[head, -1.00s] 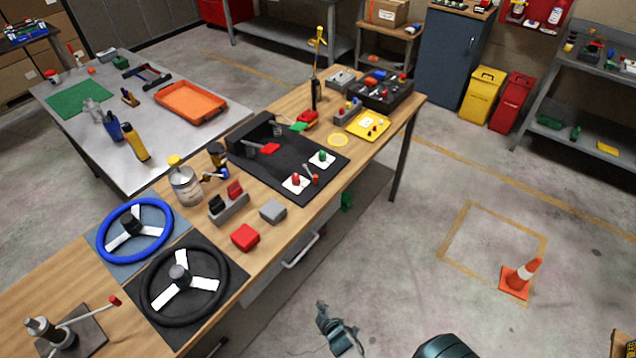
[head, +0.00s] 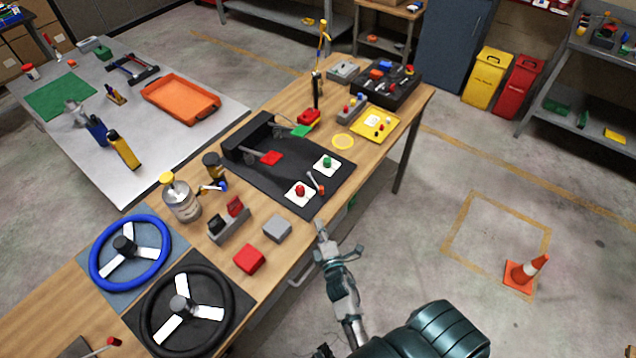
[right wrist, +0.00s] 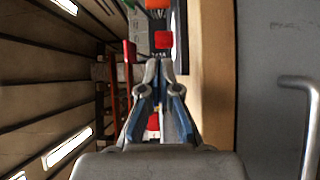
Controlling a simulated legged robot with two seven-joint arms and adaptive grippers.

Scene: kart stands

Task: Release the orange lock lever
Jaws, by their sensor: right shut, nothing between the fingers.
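A small grey lever with an orange end (head: 321,189) stands on the black board (head: 300,204), beside two white plates with a red and a green button. I take it for the orange lock lever; whether it is locked is too small to tell. My right gripper (head: 321,231) is near the front edge of the wooden bench, apart from the lever and on the near side of it. In the right wrist view its fingertips (right wrist: 158,74) are together with nothing between them. An orange patch (right wrist: 158,4) shows at that view's top edge. My left gripper is out of view.
A red block (head: 249,258) and a grey block (head: 277,229) lie near the bench's front edge. The blue wheel (head: 96,262) and black wheel (head: 226,310) are at the left. A drawer handle (head: 302,272) is below the edge.

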